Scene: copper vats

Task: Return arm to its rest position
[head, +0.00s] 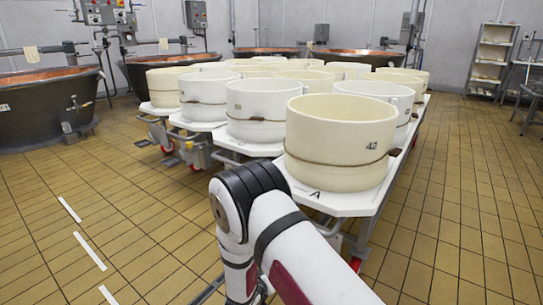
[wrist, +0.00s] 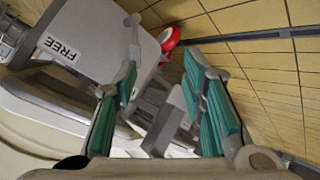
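My white and black arm (head: 262,225) reaches up from the bottom of the head view, in front of the nearest cart. My gripper is out of sight there. In the wrist view my gripper (wrist: 163,72) has two fingers with green pads standing well apart. I see nothing held between them; grey metal parts of a cart show behind the gap. The wrist view is tilted, with a white tabletop (wrist: 90,38) labelled FREE at upper left. How far the fingertips are from the cart I cannot tell.
Cream tub 42 (head: 340,145) stands on the near white cart (head: 345,203), with several tubs behind. Copper vats (head: 45,105) line the back left. A red caster (wrist: 170,40) shows in the wrist view. Tiled floor is open at left (head: 100,200) and right (head: 470,190).

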